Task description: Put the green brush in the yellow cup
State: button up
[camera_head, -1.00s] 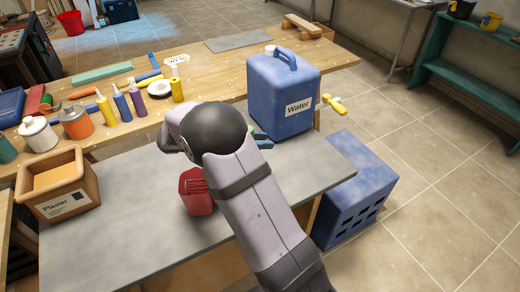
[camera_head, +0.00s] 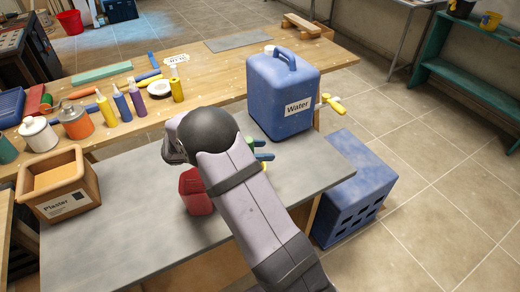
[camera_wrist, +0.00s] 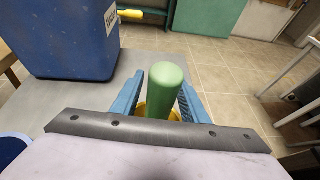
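The green brush (camera_wrist: 165,88) shows in the wrist view as a thick upright green handle between the two blue fingers of my gripper (camera_wrist: 163,97). The fingers stand apart, with a narrow gap on the left of the handle; contact on the right is hard to tell. A yellow rim of the yellow cup (camera_wrist: 143,110) shows around the handle's lower part, so the brush appears to stand in the cup. Most of the cup is hidden. In the head view, my gripper's blue fingers (camera_head: 263,151) are spread beside the green handle (camera_head: 250,143), partly behind my arm.
A large blue water canister (camera_head: 284,95) stands close behind my gripper. A red container (camera_head: 196,192) is left of my arm on the grey table (camera_head: 120,240). A plaster box (camera_head: 58,185) stands at the left. The grey tabletop's middle left is clear.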

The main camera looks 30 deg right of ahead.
jog(key=shift+r, duration=0.1)
jog(key=b+v, duration=0.2)
jog(key=v, duration=1)
jog(key=shift+b, duration=0.3)
jog(key=s+a+f+m+t+y+p, duration=0.1)
jog(key=s+a+f+m+y+p, duration=0.15)
jog(key=s+m+y, duration=0.6)
jog(key=s+a+f+m+y+p, duration=0.25)
jog(key=s+m+y, duration=0.25)
jog(key=s+m, duration=0.6)
notch_tip(320, 180, down, 8)
jog(key=s+n+b, duration=0.2)
jog(key=b, duration=0.4)
jog(key=shift+d+b, duration=0.15)
jog(key=shift+b, duration=0.25)
